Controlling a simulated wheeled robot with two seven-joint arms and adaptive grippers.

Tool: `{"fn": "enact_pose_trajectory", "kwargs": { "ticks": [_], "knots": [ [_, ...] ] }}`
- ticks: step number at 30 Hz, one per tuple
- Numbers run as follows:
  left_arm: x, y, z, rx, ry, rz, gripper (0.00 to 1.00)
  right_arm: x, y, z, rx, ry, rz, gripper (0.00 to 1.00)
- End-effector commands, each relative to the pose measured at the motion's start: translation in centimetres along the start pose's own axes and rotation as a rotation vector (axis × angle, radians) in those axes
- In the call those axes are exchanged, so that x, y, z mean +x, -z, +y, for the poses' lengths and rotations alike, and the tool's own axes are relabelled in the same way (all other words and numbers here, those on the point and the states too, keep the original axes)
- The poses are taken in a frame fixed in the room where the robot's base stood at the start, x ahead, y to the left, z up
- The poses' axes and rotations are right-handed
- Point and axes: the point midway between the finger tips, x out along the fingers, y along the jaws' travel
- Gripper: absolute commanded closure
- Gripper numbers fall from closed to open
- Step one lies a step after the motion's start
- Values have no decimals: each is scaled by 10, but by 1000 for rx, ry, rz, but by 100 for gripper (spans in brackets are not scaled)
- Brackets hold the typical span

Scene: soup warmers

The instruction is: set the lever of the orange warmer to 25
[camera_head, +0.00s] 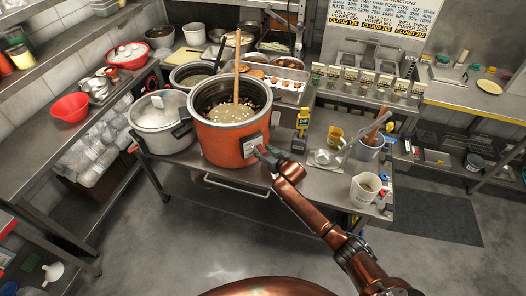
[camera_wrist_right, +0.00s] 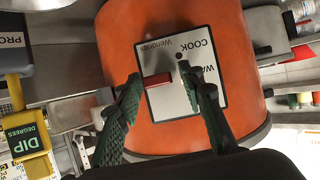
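The orange warmer (camera_head: 222,145) stands on the steel counter, a wooden spoon (camera_head: 237,65) upright in its light-coloured contents. Its white control plate (camera_wrist_right: 210,48), marked COOK, faces my right gripper. My right gripper (camera_head: 264,154) is at the front of the warmer. In the wrist view its two dark green fingers (camera_wrist_right: 160,76) stand apart, one on each side of the lever. I cannot tell whether either finger touches it. No scale number is readable. My left gripper is not in view.
A silver lidded pot (camera_head: 158,118) stands close on the warmer's left. The floor in front is clear.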

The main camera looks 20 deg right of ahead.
Motion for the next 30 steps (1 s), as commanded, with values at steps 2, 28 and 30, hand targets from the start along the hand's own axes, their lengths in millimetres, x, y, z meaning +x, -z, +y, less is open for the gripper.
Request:
{"fn": "enact_pose_trajectory", "kwargs": {
  "ticks": [2,28,30],
  "knots": [
    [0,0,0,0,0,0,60,0,-1,0,0,0,-1,62],
    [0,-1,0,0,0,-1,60,-102,-1,1,0,-1,-2,62],
    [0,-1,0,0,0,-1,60,-110,-1,1,1,-1,-1,62]
  ]
}}
